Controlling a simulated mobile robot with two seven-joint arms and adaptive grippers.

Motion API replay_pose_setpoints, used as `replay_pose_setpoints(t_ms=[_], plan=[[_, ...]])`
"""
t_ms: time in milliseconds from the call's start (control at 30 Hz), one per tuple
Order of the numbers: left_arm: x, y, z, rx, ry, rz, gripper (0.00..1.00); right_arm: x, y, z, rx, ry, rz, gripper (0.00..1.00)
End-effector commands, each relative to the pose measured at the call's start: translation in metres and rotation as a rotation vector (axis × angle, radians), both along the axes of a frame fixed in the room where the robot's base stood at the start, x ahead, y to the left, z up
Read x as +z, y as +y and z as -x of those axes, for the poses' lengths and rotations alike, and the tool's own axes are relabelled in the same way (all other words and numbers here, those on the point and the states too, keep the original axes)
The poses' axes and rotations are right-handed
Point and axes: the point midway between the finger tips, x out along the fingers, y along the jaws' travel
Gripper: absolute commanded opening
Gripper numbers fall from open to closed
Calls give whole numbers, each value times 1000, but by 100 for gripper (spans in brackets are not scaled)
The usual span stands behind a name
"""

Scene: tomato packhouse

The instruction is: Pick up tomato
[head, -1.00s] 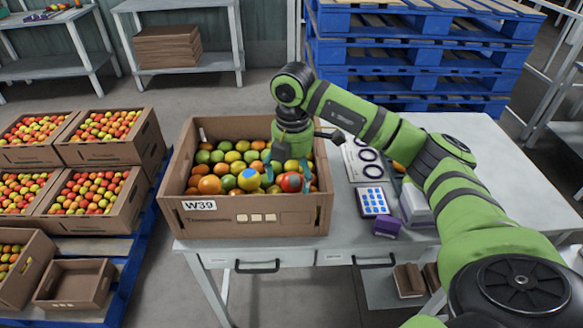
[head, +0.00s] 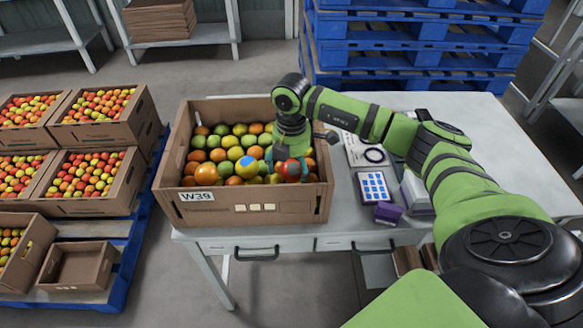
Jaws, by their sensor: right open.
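A cardboard crate (head: 251,214) labelled W39 stands on the grey table and is filled with green, yellow, orange and red tomatoes. A red tomato (head: 291,170) with a small pale-blue mark lies near the crate's right front. My right gripper (head: 287,170) reaches down into the crate, open, with its fingers at this red tomato. I cannot tell whether they touch it. A yellow tomato with a blue patch (head: 247,167) lies just left of the gripper. My left gripper is not in view.
A blue-buttoned device (head: 373,187) and a purple box (head: 388,213) lie right of the crate on the table (head: 480,120). Full tomato crates (head: 95,190) and an empty crate (head: 78,268) stand at the left. Blue pallets (head: 420,40) are stacked behind.

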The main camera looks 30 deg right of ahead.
Motion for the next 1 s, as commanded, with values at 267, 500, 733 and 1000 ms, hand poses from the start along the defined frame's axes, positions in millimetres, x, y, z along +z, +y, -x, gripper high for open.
replay_pose_setpoints(t_ms=[267,500,733,1000], plan=[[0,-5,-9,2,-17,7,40,0,0,0,0,1,0,42],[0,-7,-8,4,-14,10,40,0,0,0,0,1,0,41],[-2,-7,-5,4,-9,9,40,9,0,-1,0,-2,-1,41],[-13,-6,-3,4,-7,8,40,62,0,-1,0,-6,-1,41]])
